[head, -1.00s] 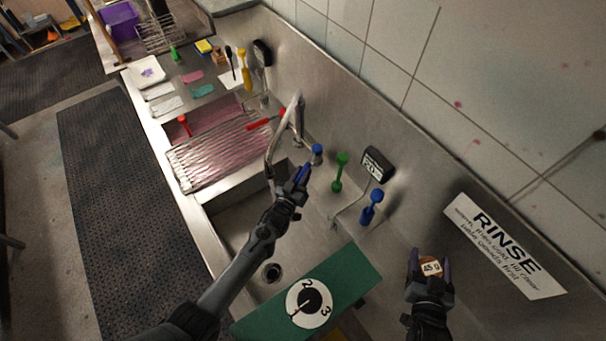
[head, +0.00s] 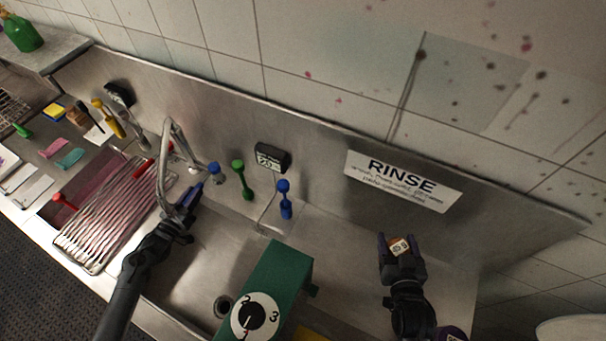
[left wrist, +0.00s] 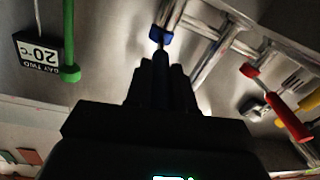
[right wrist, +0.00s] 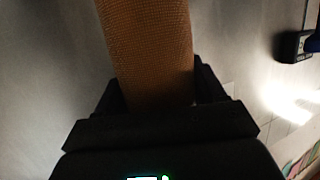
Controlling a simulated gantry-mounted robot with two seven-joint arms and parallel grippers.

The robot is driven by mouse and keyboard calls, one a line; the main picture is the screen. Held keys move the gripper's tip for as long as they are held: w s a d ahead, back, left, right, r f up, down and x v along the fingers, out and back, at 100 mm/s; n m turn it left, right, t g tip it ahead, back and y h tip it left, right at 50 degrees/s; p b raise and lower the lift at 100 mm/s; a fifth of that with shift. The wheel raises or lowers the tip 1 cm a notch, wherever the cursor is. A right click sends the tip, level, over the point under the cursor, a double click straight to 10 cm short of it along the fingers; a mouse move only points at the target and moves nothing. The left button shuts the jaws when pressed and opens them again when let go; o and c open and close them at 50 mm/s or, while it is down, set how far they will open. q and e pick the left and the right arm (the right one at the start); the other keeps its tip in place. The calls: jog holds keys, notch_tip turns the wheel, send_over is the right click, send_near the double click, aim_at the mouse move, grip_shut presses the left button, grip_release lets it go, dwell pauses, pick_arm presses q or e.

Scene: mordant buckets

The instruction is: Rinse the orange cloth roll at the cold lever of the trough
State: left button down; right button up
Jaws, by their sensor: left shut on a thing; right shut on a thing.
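My left gripper (head: 187,212) is shut on the blue lever (head: 215,171) beside the metal tap (head: 168,150); the lever's blue end also shows ahead of the fingers in the left wrist view (left wrist: 160,36). My right gripper (head: 401,254) is shut on the orange cloth roll (right wrist: 148,45), held at the right end of the trough, well apart from the tap. In the head view only the roll's end with a numbered label (head: 400,246) shows between the fingers. I cannot make out a water stream.
A green lever (head: 240,176) and another blue lever (head: 284,197) stand right of the tap. A green box with a dial (head: 275,280) stands between my arms. A ribbed rack (head: 100,220) lies left. A RINSE sign (head: 403,181) is on the back panel.

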pick_arm(q)
jog(key=shift+w+a+m+g+h+b, duration=0.15)
jog(key=shift+a+m+g+h+b, duration=0.25)
jog(key=shift+h+b, duration=0.35)
jog(key=c, duration=1)
grip_release()
jog(key=shift+a, duration=0.15)
jog(key=v, duration=1.2)
jog(key=shift+f, duration=0.15)
